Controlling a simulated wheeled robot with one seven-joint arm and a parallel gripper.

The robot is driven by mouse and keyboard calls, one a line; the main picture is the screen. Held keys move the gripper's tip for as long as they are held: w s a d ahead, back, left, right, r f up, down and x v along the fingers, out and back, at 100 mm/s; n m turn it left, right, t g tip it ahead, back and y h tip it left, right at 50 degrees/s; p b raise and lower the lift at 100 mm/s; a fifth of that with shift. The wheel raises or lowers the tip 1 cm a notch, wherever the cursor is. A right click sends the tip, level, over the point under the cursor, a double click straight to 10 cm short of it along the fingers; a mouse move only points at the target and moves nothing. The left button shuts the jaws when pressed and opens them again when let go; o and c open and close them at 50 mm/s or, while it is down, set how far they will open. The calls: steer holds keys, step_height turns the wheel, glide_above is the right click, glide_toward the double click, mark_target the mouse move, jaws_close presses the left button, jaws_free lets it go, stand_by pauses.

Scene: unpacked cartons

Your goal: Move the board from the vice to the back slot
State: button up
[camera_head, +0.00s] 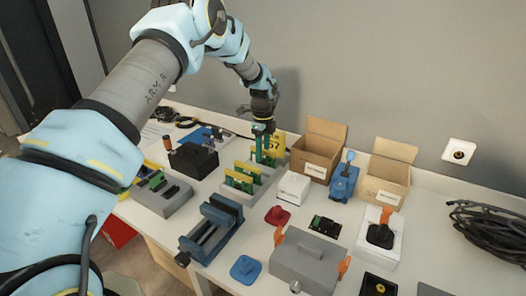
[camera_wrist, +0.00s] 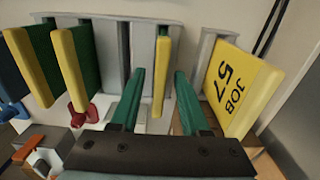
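The blue and grey vice (camera_head: 212,228) stands empty at the front middle of the table. A grey slotted rack (camera_head: 262,186) behind it holds several green boards with yellow edges (camera_head: 240,180). My gripper (camera_head: 265,150) points down over the rack's back end. In the wrist view its two green fingers (camera_wrist: 158,100) are spread apart. A yellow-edged board (camera_wrist: 161,75) stands upright in the rack between the fingers, with gaps on both sides. Two more boards (camera_wrist: 70,70) stand in the rack to the left.
A yellow "JOB 57" card (camera_wrist: 232,90) stands close to the right finger. Open cartons (camera_head: 318,150), a white box (camera_head: 293,187) and a blue device (camera_head: 343,182) are right of the rack. A grey block (camera_head: 162,195) and a black box (camera_head: 193,160) are left.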

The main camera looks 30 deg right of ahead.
steer(key=shift+o, duration=0.3)
steer(key=shift+r, duration=0.1)
step_height(320, 180, up, 11)
steer(key=b, duration=0.3)
steer(key=shift+f, duration=0.2)
